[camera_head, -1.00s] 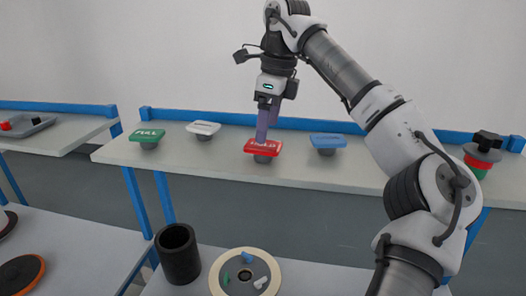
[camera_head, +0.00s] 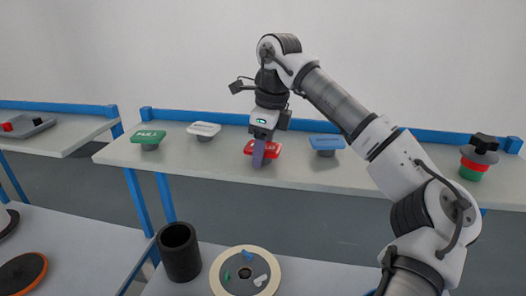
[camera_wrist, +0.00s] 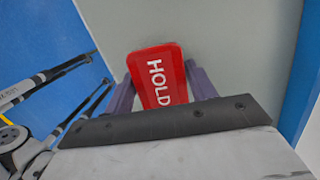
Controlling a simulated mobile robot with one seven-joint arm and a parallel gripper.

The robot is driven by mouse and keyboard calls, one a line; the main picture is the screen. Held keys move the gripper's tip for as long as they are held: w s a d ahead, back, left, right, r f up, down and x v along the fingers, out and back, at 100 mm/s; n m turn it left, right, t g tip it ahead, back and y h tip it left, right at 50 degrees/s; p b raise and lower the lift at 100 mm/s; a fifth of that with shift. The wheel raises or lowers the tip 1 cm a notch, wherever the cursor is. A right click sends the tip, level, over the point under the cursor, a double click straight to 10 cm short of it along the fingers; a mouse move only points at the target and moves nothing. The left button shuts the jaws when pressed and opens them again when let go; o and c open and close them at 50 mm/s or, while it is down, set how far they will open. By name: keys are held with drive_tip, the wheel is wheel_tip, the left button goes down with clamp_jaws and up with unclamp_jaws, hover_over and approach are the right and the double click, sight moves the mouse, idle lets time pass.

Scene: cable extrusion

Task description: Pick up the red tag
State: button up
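The red tag (camera_head: 275,149) with white lettering stands on the shelf table in the head view, partly hidden behind my gripper. In the wrist view the red tag (camera_wrist: 157,75) reads HOLD and lies between my two purple fingers. My gripper (camera_head: 259,160) points down at the tag in the head view. In the wrist view my gripper (camera_wrist: 160,85) is open, with one finger on each side of the tag. The fingers are very close to its edges; I cannot tell whether they touch it.
A green tag (camera_head: 148,137) and a white tag (camera_head: 204,129) stand to the left. A blue tag (camera_head: 327,143) stands close on the right. A black, red and green stack (camera_head: 477,158) is at the far right. A blue rail (camera_head: 225,118) runs along the table's back.

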drive_tip(key=c, duration=0.5)
drive_tip(key=shift+c, duration=0.2)
